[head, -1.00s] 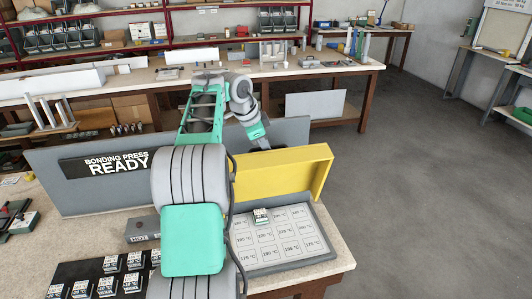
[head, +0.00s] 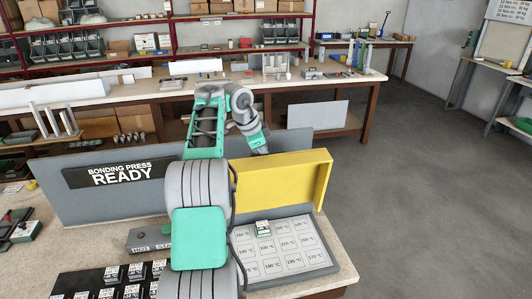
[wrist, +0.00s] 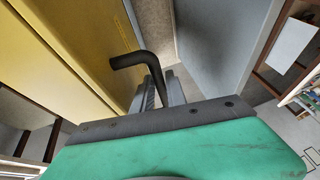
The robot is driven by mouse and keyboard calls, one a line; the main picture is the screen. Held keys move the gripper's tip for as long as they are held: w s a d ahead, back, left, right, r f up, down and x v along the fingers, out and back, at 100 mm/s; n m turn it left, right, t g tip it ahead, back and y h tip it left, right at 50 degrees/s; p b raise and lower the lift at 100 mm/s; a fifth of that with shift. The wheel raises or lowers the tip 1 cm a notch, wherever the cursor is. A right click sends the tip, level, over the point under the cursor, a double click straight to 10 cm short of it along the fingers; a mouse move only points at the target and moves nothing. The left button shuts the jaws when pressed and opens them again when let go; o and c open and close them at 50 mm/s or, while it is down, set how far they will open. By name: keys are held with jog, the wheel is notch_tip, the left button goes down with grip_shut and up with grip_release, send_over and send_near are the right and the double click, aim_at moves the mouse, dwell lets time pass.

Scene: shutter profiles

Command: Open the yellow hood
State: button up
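The yellow hood (head: 280,182) stands raised at the back edge of the grey press plate (head: 322,266), its broad face toward the head camera. In the wrist view, its yellow panel (wrist: 65,50) fills the upper left. A dark bent handle (wrist: 130,60) comes off the hood and runs down between my fingers. My gripper (wrist: 161,90) looks shut on this handle, though the part inside the fingers is hidden. In the head view my gripper (head: 260,150) is behind the hood's upper left edge, its fingertips mostly hidden.
A grey panel reading "BONDING PRESS READY" (head: 120,175) stands behind the hood. A small block (head: 263,228) sits on the labelled press plate. A dark mat (head: 75,284) with several small blocks is at the lower left. Open floor (head: 430,200) lies to the right.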

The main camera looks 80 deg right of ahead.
jog(key=shift+o, duration=1.4)
jog(key=shift+d+r, duration=0.15)
jog(key=shift+r, duration=0.2)
jog(key=shift+r, duration=0.1)
